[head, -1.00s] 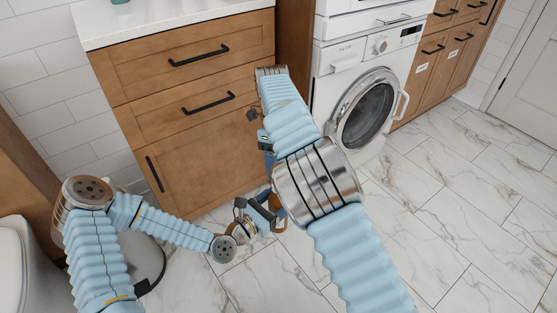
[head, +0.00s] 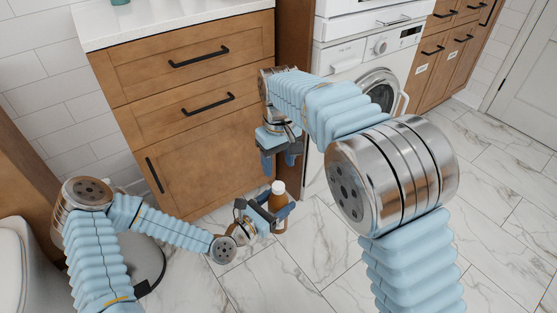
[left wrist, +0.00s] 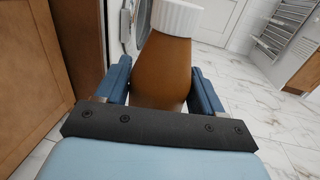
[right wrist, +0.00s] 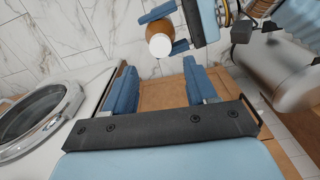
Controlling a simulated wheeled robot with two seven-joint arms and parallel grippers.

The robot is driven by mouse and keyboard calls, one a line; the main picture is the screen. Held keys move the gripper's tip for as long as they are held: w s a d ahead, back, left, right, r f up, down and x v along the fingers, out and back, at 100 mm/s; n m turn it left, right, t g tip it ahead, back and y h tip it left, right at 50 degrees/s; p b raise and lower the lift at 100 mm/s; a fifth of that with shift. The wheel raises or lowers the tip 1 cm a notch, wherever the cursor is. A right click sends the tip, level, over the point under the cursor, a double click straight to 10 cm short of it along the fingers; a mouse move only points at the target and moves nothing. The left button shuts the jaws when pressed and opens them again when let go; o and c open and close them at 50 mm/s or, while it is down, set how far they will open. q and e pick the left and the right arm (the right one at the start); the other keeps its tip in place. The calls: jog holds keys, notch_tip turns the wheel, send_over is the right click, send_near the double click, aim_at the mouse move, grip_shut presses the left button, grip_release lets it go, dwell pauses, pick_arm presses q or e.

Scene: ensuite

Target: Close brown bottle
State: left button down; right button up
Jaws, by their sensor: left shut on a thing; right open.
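The brown bottle (head: 277,202) with a white cap (head: 278,186) on its top stands about upright in my left gripper (head: 271,211), above the floor in front of the cabinet. In the left wrist view the bottle (left wrist: 163,75) is between the blue fingers, and its ribbed white cap (left wrist: 177,18) sits on the neck. Whether the cap is fully tight cannot be told. My right gripper (head: 281,160) is open and empty, above the bottle and apart from it. The right wrist view shows the white cap (right wrist: 160,46) beyond the open fingers.
A wooden cabinet (head: 205,150) with black handles stands close behind both grippers. A white washing machine (head: 345,62) stands to its right. A toilet (head: 12,265) is at the left edge. The marble tile floor (head: 310,270) is clear in front.

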aim_at(278, 186)
jog(key=shift+n, duration=0.3)
jog(key=shift+f, duration=3.95)
grip_shut()
jog(key=shift+o, duration=0.8)
grip_release()
